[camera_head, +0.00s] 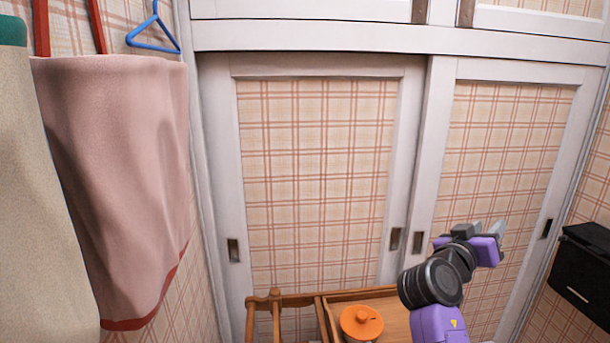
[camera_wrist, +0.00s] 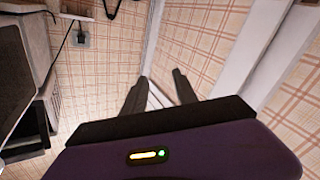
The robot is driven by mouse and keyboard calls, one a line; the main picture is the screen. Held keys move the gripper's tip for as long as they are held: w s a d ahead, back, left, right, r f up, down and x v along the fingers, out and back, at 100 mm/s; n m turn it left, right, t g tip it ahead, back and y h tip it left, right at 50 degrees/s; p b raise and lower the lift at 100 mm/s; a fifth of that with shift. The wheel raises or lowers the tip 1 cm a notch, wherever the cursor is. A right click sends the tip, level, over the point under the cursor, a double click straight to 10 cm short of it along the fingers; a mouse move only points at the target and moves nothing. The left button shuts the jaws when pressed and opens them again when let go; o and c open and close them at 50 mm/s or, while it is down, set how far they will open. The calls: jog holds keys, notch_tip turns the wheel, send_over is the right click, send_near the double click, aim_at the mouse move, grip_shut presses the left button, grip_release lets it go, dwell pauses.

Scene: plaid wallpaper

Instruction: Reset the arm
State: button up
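My arm, purple and black, reaches up from the lower right in the head view. My gripper (camera_head: 485,231) is in front of the right plaid sliding door (camera_head: 505,150) in that view. In the wrist view its two dark fingers (camera_wrist: 160,80) stand apart with nothing between them, so it is open and empty. Their tips point toward the white frame strip between plaid panels. I cannot tell the exact distance from the fingertips to the door.
A wooden stand (camera_head: 290,300) with an orange lidded pot (camera_head: 361,322) is left of my arm. A pink cloth (camera_head: 120,170) and a blue hanger (camera_head: 155,35) hang at left. A black cabinet (camera_head: 585,265) is at right. A wall socket (camera_wrist: 78,39) shows in the wrist view.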

jog(key=s+a+f+n+t+y+p, duration=0.1)
jog(key=s+a+f+n+t+y, duration=0.15)
jog(key=a+f, duration=0.2)
jog(key=s+a+f+n+t+y, duration=0.1)
jog(key=a+f+n+t+y, duration=0.15)
jog(key=f, duration=0.25)
jog(key=s+a+f+n+t+y+p, duration=0.1)
jog(key=s+a+f+y, duration=0.25)
jog(key=s, duration=0.25)
jog(key=s+a+f+n+t+y, duration=0.1)
jog(key=s+a+f+n+y, duration=0.15)
jog(key=s+a, duration=0.25)
jog(key=s+a+r+m+g+y+p, duration=0.1)
jog(key=s+a+p, duration=0.1)
jog(key=s, duration=1.6)
jog(key=s+a+r+m+g+y+p, duration=0.1)
jog(key=s+a+m+g+y+p, duration=0.1)
jog(key=s, duration=1.7)
jog(key=shift+s+a+y, duration=0.3)
jog(key=shift+a, duration=0.15)
